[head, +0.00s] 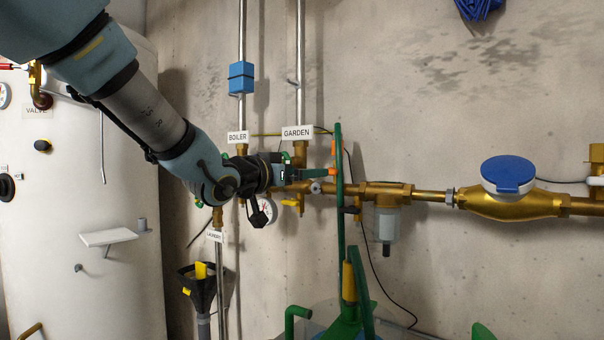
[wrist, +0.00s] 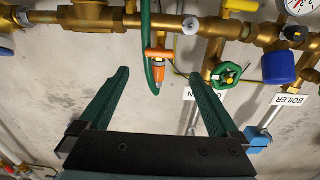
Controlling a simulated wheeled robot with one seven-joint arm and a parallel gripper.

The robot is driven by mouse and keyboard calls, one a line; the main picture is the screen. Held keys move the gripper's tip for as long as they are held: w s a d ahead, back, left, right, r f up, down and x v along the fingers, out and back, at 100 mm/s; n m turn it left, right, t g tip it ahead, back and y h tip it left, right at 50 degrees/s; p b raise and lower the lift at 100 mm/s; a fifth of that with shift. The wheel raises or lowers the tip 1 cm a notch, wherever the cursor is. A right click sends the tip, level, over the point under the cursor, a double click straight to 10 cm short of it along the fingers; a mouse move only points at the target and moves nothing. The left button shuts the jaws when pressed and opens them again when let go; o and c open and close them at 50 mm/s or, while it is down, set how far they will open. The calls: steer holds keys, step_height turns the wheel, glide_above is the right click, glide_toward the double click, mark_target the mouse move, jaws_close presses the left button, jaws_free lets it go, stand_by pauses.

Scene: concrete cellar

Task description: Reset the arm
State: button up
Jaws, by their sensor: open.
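My arm reaches in from the upper left of the head view, extended towards the pipework on the wall. My gripper (head: 318,174) is in front of the brass pipe, just below the GARDEN sign (head: 297,133). In the wrist view my gripper (wrist: 161,77) has its two green fingers spread wide with nothing between them.
A brass pipe runs along the wall with a filter (head: 386,222) and a blue-capped meter (head: 508,175). A green valve wheel (wrist: 226,74) sits near the right finger. A black funnel (head: 200,286) is below left, and a white tank (head: 75,200) stands left.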

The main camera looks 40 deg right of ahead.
steer(key=w+a+f+n+t+y+p, duration=0.2)
steer(key=w+a+f+n+t+y, duration=0.3)
steer(key=w+a+f, duration=0.6)
steer(key=w+a+f+n+g+y, duration=0.1)
steer(key=a+f+y, duration=0.1)
steer(key=a, duration=0.3)
steer(key=w+a+f+n+y+p, duration=0.1)
steer(key=a+f+y, duration=0.2)
steer(key=a, duration=0.3)
steer(key=w+a+f+n+g+y, duration=0.1)
steer(key=a+f+y, duration=0.1)
steer(key=a, duration=0.3)
steer(key=s+a+f+n+g+y, duration=0.1)
steer(key=s+a+f+n+g, duration=0.1)
steer(key=a, duration=0.5)
steer(key=s+a+f+n+g+y+p, duration=0.1)
steer(key=s+a+f+n+g+y, duration=0.1)
steer(key=s+a+f, duration=0.2)
steer(key=s+a+f+n+g+y+p, duration=0.1)
steer(key=s+a+f+n+g+y, duration=0.1)
steer(key=s+a, duration=0.6)
steer(key=a+f, duration=0.1)
steer(key=a, duration=0.2)
